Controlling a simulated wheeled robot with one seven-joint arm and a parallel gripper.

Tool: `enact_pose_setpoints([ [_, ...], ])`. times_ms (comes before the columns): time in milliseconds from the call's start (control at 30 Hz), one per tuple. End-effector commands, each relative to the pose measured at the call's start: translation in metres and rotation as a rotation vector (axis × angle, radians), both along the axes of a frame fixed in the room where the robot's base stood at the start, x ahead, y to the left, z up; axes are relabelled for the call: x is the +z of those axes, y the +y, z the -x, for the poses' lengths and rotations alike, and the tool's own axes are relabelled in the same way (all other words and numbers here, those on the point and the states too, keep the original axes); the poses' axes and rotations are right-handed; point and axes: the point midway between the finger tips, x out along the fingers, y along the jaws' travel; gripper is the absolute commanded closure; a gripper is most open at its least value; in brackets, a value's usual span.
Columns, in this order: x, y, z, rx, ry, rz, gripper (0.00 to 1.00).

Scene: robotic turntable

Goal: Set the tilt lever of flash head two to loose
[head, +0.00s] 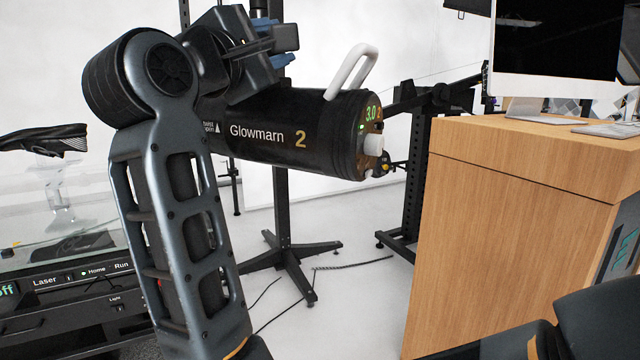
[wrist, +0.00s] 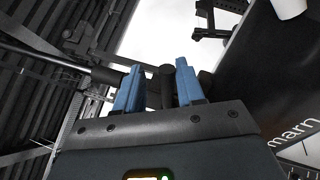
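Flash head two (head: 265,140) is a black cylinder marked "Glowmarn 2", with a white handle on top and a lit 3.0 on its end panel. In the wrist view its dark body (wrist: 262,75) fills the right side. My gripper (head: 284,50) is over the upper left of the flash head, by its stand. In the wrist view, my gripper's two blue fingers (wrist: 157,78) stand apart. A short dark upright part (wrist: 168,86), possibly the tilt lever, shows between them, nearer the right finger; I cannot tell if they touch. The lever's setting cannot be read.
A black stand (head: 281,205) with spread feet is below the flash head. A wooden desk (head: 510,230) with a monitor (head: 556,50) is at the right. Floor shows between stand and desk.

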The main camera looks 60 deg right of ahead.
Motion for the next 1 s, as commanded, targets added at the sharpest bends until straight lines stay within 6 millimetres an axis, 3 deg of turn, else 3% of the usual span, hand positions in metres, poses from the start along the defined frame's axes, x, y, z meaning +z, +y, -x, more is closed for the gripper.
enact_pose_setpoints([
  [33, 0.008, 0.0, -0.001, 0.0, 0.025, 0.001, 0.63],
  [367, 0.015, 0.0, -0.004, 0.0, 0.178, 0.004, 0.63],
  [433, 0.003, 0.015, -0.003, 0.007, 0.177, 0.005, 0.63],
  [800, -0.011, 0.079, 0.006, 0.005, 0.174, 0.004, 0.63],
  [1000, -0.025, 0.075, 0.02, -0.093, 0.336, 0.116, 0.63],
])
